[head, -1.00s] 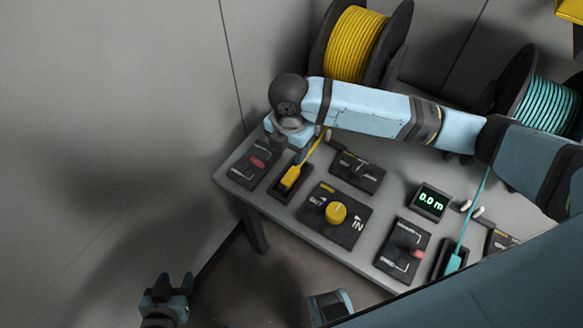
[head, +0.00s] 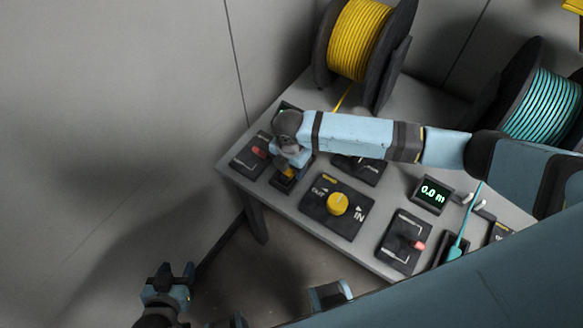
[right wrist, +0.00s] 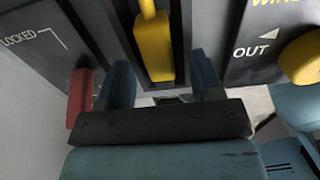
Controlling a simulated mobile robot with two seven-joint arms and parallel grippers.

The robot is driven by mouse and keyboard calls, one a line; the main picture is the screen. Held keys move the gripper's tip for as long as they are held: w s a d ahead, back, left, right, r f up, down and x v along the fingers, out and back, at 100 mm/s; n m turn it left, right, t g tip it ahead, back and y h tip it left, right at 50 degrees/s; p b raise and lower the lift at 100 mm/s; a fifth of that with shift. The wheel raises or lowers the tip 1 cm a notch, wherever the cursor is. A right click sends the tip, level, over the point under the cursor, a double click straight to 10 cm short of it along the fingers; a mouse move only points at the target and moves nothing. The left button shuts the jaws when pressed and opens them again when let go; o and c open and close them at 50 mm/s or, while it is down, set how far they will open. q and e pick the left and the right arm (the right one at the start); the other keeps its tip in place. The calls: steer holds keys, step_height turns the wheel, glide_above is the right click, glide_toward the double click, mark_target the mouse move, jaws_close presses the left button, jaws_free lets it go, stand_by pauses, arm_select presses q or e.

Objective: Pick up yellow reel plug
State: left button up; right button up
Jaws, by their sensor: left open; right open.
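The yellow reel plug (right wrist: 155,45) sits in its dark holder on the console. Only a small yellow part of the plug shows in the head view (head: 289,172); my right gripper hides the rest. My right gripper (right wrist: 163,78) is open, with one blue finger on each side of the plug's lower end. I cannot tell whether either finger touches it. My left gripper (head: 178,278) is open and empty, low at the left, away from the console.
A red-handled lock switch (head: 258,152) lies left of the plug and a yellow knob (head: 337,204) to its right. The yellow reel (head: 357,40) stands behind; the teal reel (head: 545,105) and teal plug (head: 455,251) are at the right. A display (head: 432,193) reads 0.0 m.

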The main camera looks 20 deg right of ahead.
steer(key=shift+f, duration=0.3)
steer(key=c, duration=1.1)
